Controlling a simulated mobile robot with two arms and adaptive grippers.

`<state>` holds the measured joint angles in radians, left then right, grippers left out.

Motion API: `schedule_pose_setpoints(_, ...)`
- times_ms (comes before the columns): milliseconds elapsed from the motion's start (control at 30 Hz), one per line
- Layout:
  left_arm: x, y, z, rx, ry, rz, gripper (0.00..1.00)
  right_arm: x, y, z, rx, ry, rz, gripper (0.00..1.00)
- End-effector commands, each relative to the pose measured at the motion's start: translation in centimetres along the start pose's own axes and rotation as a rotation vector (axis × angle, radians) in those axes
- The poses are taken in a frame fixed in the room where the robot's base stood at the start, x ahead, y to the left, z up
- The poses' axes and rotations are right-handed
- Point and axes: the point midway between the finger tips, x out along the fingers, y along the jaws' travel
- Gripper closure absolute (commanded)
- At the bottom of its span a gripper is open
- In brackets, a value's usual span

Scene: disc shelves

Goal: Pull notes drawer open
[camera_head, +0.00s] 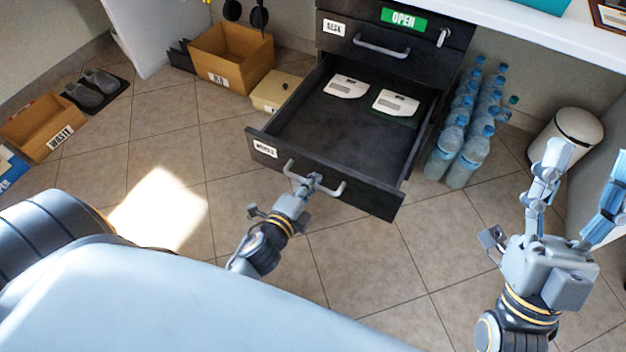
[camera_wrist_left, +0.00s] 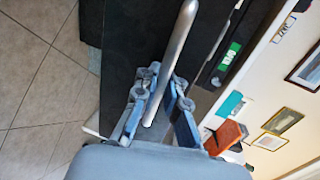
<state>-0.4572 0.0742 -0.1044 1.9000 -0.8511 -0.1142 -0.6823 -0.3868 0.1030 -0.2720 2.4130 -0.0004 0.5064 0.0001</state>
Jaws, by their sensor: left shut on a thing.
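The dark notes drawer (camera_head: 300,172) stands pulled far out of the cabinet in the head view, with a white label on its front left. Two white items (camera_head: 346,87) lie inside near its back. My left gripper (camera_head: 306,183) is shut on the drawer's silver bar handle (camera_head: 333,191) at the front. In the left wrist view the handle (camera_wrist_left: 178,45) runs between the fingers of my left gripper (camera_wrist_left: 160,95). My right gripper (camera_head: 572,195) is raised at the right, its fingers spread and empty.
The drawer above (camera_head: 385,45) is closed, with a key in its lock. Several water bottles (camera_head: 464,150) stand right of the cabinet, near a white bin (camera_head: 570,135). Cardboard boxes (camera_head: 232,58) stand at the left. Tiled floor before the drawer is clear.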

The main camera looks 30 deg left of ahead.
Motion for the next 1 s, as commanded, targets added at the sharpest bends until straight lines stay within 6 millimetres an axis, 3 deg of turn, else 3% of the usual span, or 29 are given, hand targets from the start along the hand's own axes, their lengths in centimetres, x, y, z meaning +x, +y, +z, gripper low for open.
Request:
schedule_pose_setpoints(33, 0.0, -0.2, 0.0, 0.0, 0.0, -0.003, 0.88, 0.0, 0.0, 0.0, 0.0, 0.0, 0.0, 0.42)
schedule_pose_setpoints(133, 0.0, -0.1, 0.0, 0.0, 0.0, -0.003, 0.68, 0.0, 0.0, 0.0, 0.0, 0.0, 0.0, 0.42)
schedule_pose_setpoints(533, -0.6, 0.0, 0.0, -0.001, 0.0, 0.0, 0.68, 0.0, 0.1, 0.0, -0.001, 0.001, 0.0, 0.42)
schedule_pose_setpoints(1000, -9.6, 0.1, 0.0, -0.003, -0.002, 0.003, 0.68, 0.0, 0.0, 0.0, 0.0, 0.001, 0.0, 0.42)
